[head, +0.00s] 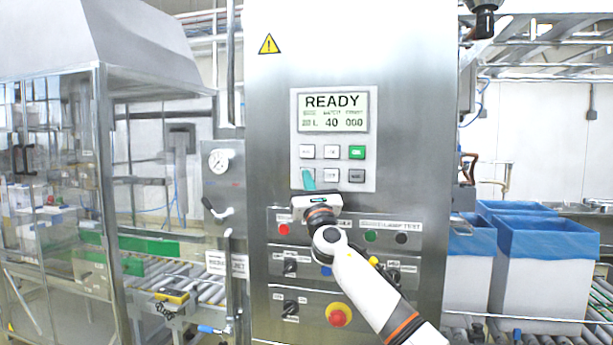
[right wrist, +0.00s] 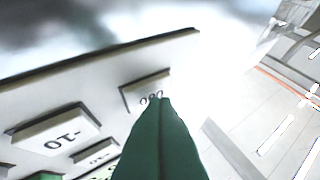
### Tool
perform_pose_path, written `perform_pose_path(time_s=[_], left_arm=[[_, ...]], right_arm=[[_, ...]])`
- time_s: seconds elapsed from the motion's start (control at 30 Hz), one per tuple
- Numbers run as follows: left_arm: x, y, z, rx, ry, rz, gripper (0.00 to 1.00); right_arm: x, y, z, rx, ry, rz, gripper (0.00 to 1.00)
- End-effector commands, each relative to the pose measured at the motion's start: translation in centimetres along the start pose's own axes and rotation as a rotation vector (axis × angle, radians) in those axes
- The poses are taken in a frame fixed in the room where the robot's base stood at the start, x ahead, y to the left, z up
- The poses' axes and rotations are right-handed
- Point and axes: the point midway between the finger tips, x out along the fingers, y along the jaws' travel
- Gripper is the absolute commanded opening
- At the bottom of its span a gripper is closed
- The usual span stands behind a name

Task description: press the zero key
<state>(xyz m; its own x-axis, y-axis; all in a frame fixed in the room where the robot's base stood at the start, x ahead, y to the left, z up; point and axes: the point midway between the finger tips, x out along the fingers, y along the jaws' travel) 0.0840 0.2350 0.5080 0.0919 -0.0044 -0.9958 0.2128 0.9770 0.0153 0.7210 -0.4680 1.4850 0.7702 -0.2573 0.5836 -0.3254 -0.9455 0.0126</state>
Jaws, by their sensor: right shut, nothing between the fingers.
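The keypad (head: 351,188) is a pale panel on the steel cabinet, with two rows of keys under a display (head: 333,112) reading READY, 40 and 000. My right gripper (head: 308,178) is shut and empty, its teal fingertips in front of the lower-left key, mostly hiding it. In the right wrist view the green fingertips (right wrist: 158,102) overlap the edge of a key (right wrist: 140,88) whose label, partly covered, looks like zeros. I cannot tell whether they touch it. Another key (right wrist: 60,128), with a label like -10, is to its left. My left gripper is not in view.
Below the keypad are knobs, lamps and a red emergency button (head: 338,315) on a yellow base. A pressure gauge (head: 218,160) and lever are left of the cabinet. Blue-lined white boxes (head: 541,278) stand at right. A glazed enclosure (head: 62,180) stands at left.

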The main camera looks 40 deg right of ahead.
Motion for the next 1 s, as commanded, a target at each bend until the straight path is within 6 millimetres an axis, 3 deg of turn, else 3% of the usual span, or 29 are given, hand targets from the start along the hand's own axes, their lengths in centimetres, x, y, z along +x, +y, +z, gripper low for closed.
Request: perform_pose_path(time_s=[0.3, 0.7, 1.0], left_arm=[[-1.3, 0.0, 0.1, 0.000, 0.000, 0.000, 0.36], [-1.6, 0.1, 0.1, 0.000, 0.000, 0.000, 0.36], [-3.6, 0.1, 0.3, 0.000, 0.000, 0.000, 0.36]], right_arm=[[-0.9, -0.6, -0.8, -0.002, -0.001, 0.000, 0.00], [-1.3, -0.9, -1.0, -0.001, 0.000, -0.001, 0.00], [-3.2, -2.4, -2.6, -0.001, 0.000, -0.001, 0.00]])
